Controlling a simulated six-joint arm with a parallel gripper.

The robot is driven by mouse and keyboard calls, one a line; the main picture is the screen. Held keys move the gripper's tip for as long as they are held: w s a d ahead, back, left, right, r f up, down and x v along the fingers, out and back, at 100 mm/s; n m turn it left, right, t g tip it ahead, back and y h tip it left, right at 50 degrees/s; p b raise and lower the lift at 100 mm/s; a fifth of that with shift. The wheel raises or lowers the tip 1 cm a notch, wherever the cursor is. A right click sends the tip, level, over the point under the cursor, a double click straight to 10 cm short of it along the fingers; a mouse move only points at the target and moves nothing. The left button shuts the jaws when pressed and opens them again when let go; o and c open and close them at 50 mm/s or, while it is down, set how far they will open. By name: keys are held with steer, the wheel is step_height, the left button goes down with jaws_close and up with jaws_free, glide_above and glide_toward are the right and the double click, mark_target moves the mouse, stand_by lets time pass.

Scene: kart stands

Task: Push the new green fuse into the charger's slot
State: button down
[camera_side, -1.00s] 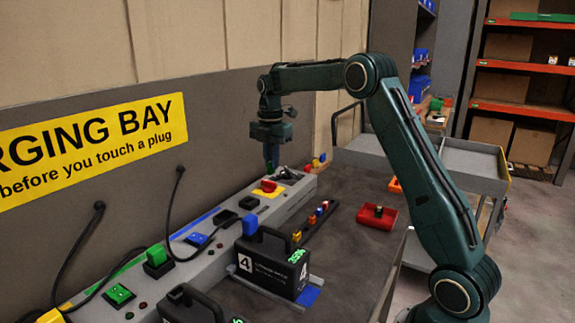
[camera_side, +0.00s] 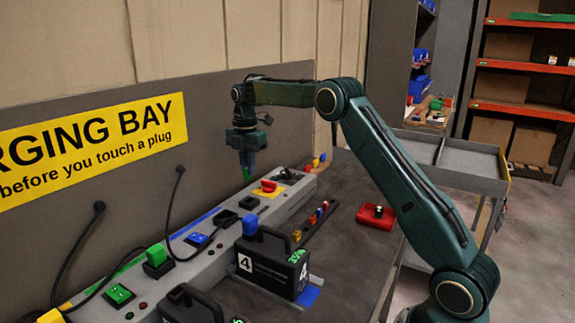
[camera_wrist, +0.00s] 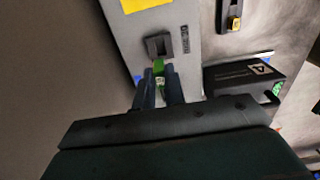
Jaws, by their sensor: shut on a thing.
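My gripper (camera_side: 247,164) points down over the back edge of the grey charger box. It is shut on the green fuse (camera_wrist: 158,68), whose tip shows between the fingers; a bit of the fuse (camera_side: 246,174) shows below the jaws in the side view. In the wrist view a dark square socket (camera_wrist: 159,45) on the grey charger (camera_wrist: 183,20) lies just beyond the fuse tip. The fuse looks held above the charger, not in the socket. Which side-view socket this is, I cannot tell for certain.
A red switch (camera_side: 268,186) on a yellow plate stands on the charger. A rail of coloured fuses (camera_side: 311,221), a black battery (camera_side: 270,266) and a red tray (camera_side: 376,217) are in front. Cables hang along the wall at left.

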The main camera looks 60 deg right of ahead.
mark_target(249, 179)
steer(key=shift+f, duration=0.1)
steer(key=shift+f, duration=2.75)
steer(key=shift+f, duration=1.3)
steer(key=c, duration=1.4)
jaws_free()
steer(key=shift+r, duration=0.1)
step_height(249, 179, up, 13)
steer(key=shift+r, duration=0.35)
